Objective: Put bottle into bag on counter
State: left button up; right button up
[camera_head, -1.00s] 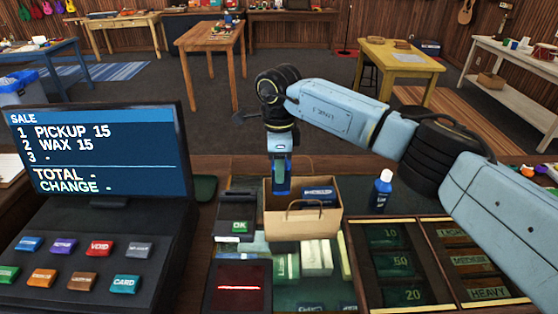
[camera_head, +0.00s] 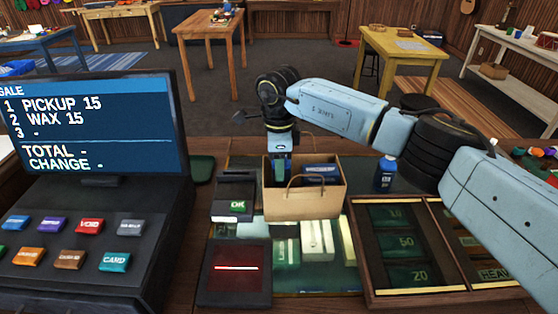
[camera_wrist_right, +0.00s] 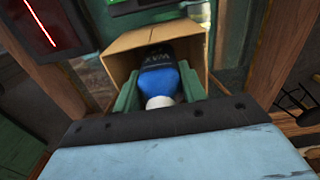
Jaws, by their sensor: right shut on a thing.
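The brown paper bag (camera_head: 305,205) stands open on the counter, with a handle on its front. My right gripper (camera_head: 280,172) points down into the left part of the bag's mouth, and the front wall hides its lower end. In the right wrist view the gripper's green fingers (camera_wrist_right: 160,95) are shut on a blue bottle (camera_wrist_right: 160,78) with a dark label reading WAX and a white cap. The bottle is inside the mouth of the bag (camera_wrist_right: 122,62). I cannot tell whether it touches the bottom. My left gripper is not in view.
A blue box (camera_head: 322,170) is in the bag's right part. Another blue bottle (camera_head: 386,174) stands right of the bag. A card reader (camera_head: 235,195), scanner (camera_head: 236,267), register screen (camera_head: 95,130) and cash tray (camera_head: 405,290) surround the bag. Small boxes (camera_head: 317,240) lie in front.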

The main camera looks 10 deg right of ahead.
jog(key=shift+f+b, duration=1.8)
jog(key=shift+f, duration=0.85)
jog(key=o, duration=1.2)
